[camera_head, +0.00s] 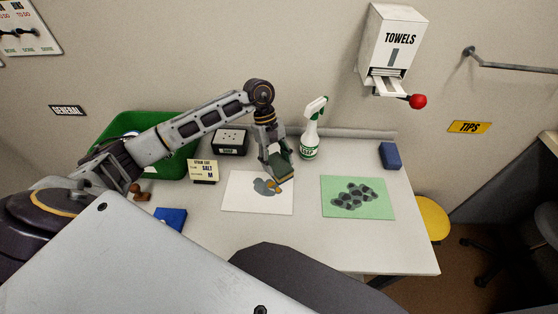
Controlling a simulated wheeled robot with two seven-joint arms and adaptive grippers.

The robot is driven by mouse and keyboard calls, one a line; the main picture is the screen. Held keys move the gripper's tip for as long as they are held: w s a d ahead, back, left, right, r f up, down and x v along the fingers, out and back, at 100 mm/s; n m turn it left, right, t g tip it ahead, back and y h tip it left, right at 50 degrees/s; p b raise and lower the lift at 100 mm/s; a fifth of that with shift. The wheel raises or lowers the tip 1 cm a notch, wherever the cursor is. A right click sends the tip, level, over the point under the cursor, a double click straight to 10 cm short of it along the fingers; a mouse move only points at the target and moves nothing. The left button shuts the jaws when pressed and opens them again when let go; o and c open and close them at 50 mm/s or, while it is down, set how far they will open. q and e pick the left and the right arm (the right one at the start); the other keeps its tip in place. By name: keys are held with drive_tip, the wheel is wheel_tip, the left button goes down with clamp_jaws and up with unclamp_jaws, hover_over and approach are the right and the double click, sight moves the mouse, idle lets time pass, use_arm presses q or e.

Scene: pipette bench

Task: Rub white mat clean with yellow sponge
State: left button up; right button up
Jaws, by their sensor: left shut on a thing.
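The white mat (238,200) lies on the bench near its middle, with a grey stain (262,187) toward its right side. My left gripper (276,162) reaches down over the mat's upper right part and is shut on a block-shaped sponge (282,173). The sponge's visible face looks dark green, and a small yellow-orange patch shows at its lower edge. It is at or just above the stain; I cannot tell whether it touches the mat. Part of the sponge is hidden by the fingers. My right gripper is not in view.
A green mat (384,209) with dark blotches lies to the right. A spray bottle (310,143) stands behind. Blue blocks lie at the right (390,156) and front left (171,219). A black box (231,142), small sign (203,171) and green bin (172,166) stand left.

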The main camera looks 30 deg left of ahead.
use_arm(q)
drive_tip(key=shift+w, duration=0.1)
drive_tip(key=shift+w+d+n, duration=0.25)
drive_tip(key=shift+n, duration=0.15)
drive_tip(key=shift+w+d, duration=0.1)
drive_tip(key=shift+d, duration=0.05)
drive_tip(key=shift+s+n+t, duration=0.2)
drive_tip(key=shift+n+t, duration=0.1)
drive_tip(key=shift+w+d, duration=0.1)
drive_tip(key=shift+d, duration=0.05)
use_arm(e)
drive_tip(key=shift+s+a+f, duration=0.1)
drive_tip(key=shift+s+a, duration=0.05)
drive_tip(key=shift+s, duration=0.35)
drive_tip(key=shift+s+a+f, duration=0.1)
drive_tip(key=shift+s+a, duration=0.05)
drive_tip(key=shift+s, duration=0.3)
